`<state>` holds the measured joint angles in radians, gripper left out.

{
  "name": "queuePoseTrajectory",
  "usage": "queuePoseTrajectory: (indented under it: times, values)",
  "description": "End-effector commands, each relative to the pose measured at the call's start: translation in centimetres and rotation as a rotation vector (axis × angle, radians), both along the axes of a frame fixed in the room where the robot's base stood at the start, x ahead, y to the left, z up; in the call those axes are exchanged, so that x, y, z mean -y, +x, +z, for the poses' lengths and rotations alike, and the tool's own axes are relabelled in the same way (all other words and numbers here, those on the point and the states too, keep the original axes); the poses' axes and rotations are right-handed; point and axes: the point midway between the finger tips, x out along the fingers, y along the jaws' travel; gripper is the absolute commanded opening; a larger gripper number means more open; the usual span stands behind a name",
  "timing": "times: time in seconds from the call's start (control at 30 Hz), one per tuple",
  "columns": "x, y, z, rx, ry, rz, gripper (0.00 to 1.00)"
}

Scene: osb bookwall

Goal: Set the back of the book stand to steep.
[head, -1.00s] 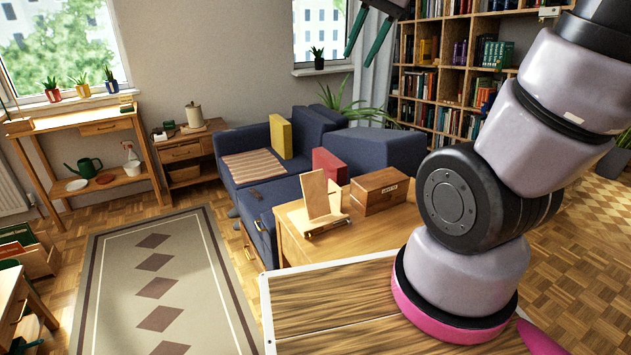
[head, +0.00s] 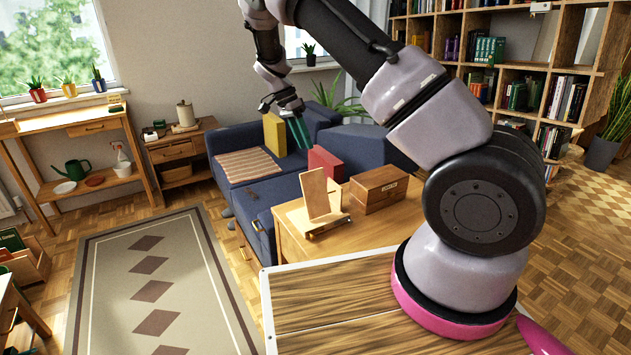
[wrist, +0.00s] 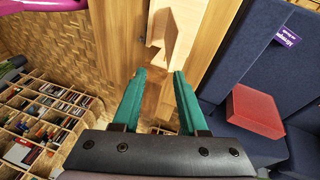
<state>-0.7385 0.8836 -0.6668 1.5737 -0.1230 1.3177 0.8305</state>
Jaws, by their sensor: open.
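The book stand (head: 318,194) is light wood. It stands on the wooden side table (head: 290,240), with its back panel leaning up from a low base. Its exact angle setting cannot be told. In the wrist view the stand (wrist: 172,35) shows at the top, beyond the fingers. My gripper (head: 298,132) is open and empty, with green fingers pointing down. It hangs above and behind the stand, apart from it. In the wrist view my gripper (wrist: 158,72) has its two fingers spread, with the wooden box (wrist: 158,100) between them in the picture.
The wooden box (head: 378,189) stands close to the right of the stand. A blue sofa (head: 240,195) with a red block (head: 325,163) and a yellow block (head: 274,134) is behind. A tall bookshelf (head: 545,70) fills the back right. The rug (head: 190,290) at left is clear.

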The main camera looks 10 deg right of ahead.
Motion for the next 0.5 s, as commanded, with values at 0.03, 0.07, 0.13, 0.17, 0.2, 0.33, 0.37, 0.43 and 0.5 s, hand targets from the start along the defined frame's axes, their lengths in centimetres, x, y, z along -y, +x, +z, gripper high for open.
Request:
queuePoseTrajectory:
  times: [0.03,0.07,0.13,0.17,0.2,0.33,0.37,0.43,0.5]
  values:
    - [-0.5,0.3,-1.6,-0.005,-0.049,-0.001,0.42]
    - [-0.8,0.5,-2.3,-0.004,-0.072,-0.005,0.42]
    - [-1.1,0.8,-3.5,0.000,-0.116,-0.009,0.42]
    - [-1.3,0.8,-3.9,0.000,-0.130,-0.011,0.42]
    - [-1.5,0.9,-4.4,0.002,-0.146,-0.013,0.42]
    - [-1.6,1.0,-5.2,0.006,-0.172,-0.017,0.42]
    - [-1.5,1.0,-5.4,0.006,-0.174,-0.018,0.42]
    - [-1.3,0.9,-5.9,0.006,-0.174,-0.017,0.42]
    - [-0.8,0.6,-6.7,0.004,-0.173,-0.019,0.42]
